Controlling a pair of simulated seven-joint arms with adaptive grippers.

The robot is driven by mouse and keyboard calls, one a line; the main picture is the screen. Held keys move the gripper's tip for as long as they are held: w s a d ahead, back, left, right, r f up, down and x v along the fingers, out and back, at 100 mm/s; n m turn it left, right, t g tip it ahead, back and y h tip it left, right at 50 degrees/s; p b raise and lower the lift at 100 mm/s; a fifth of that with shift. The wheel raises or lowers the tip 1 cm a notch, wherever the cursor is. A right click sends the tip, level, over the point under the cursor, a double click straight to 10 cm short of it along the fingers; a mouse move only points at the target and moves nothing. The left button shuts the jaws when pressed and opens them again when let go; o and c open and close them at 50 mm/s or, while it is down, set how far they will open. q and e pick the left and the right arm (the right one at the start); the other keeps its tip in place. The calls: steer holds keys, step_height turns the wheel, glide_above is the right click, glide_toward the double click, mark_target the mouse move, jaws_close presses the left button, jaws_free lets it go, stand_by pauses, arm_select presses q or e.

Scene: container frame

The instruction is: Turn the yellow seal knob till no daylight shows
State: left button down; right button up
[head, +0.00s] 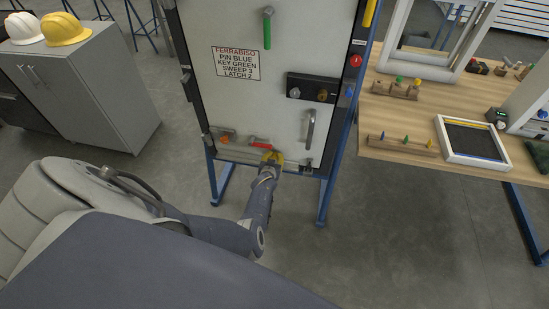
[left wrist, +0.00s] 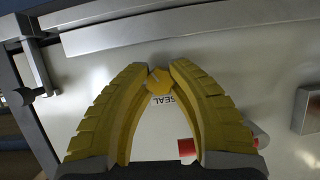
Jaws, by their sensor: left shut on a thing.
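My left gripper (head: 271,157) is at the bottom edge of the door (head: 235,105) in the head view. In the left wrist view its yellow ribbed fingers (left wrist: 159,72) are closed on the knob, one tip on each side. In the head view the gripper hides the knob. I cannot tell whether daylight shows along the door's lower edge. My right gripper is not in view.
A red lever (head: 260,143) and an orange knob (head: 226,139) are close to my left gripper. A vertical handle (head: 310,127) and a dark lock plate (head: 312,88) are above right. A wooden bench (head: 400,115) stands right, a grey cabinet (head: 95,90) left. Open floor lies in front.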

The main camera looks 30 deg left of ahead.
arm_select(q)
steer(key=shift+m+y, duration=0.7)
steer(key=shift+m, duration=0.5)
steer(key=c, duration=1.1)
jaws_free()
steer(key=shift+n+h, duration=0.3)
steer(key=shift+n, duration=0.4)
steer(key=shift+n+h, duration=0.3)
steer(key=shift+n, duration=0.1)
